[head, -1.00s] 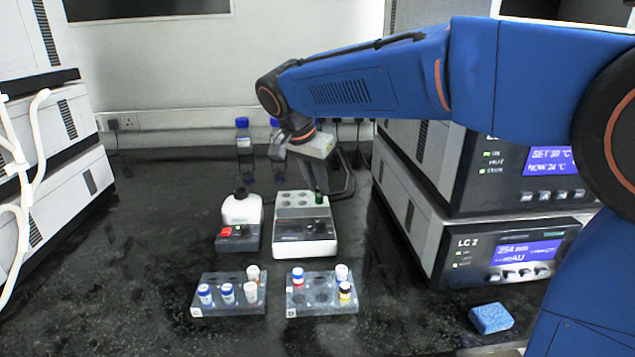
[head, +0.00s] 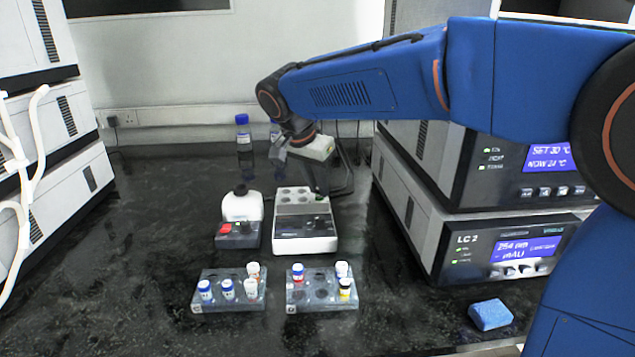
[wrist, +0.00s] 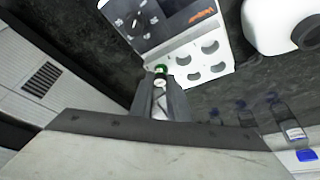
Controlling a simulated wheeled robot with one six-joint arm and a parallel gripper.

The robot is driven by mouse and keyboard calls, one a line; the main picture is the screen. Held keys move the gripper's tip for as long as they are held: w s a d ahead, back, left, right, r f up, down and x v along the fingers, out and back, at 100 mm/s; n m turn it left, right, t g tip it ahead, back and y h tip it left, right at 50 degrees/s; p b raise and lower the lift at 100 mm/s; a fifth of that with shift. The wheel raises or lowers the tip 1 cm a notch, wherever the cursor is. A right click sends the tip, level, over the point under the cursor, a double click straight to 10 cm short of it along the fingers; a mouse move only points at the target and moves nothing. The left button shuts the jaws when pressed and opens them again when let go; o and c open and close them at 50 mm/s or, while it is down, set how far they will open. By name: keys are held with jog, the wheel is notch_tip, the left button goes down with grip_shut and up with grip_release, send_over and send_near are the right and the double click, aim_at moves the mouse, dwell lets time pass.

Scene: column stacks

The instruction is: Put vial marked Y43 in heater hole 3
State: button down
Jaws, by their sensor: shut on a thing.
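A vial with a green cap (wrist: 161,69) is between the fingers of my gripper (wrist: 161,100) in the wrist view. Its marking cannot be read. My gripper, shut on it, also shows in the head view (head: 319,181), at the right side of the heater's hole area. The heater (head: 305,245) is a white block with a dark front panel and several round holes on top; it also shows in the wrist view (wrist: 222,73). The vial is at a corner of the hole area; whether it is seated in a hole or just above it cannot be told. Hole numbers are not legible.
Two clear racks, left (head: 228,306) and right (head: 322,304), hold several capped vials in front. A white device with a dark top (head: 241,207) stands left of the heater. Stacked instruments (head: 510,250) stand at right. A blue sponge (head: 490,314) lies front right.

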jog(key=shift+f, duration=0.1)
jog(key=c, duration=1.3)
grip_release()
jog(key=shift+r, duration=3)
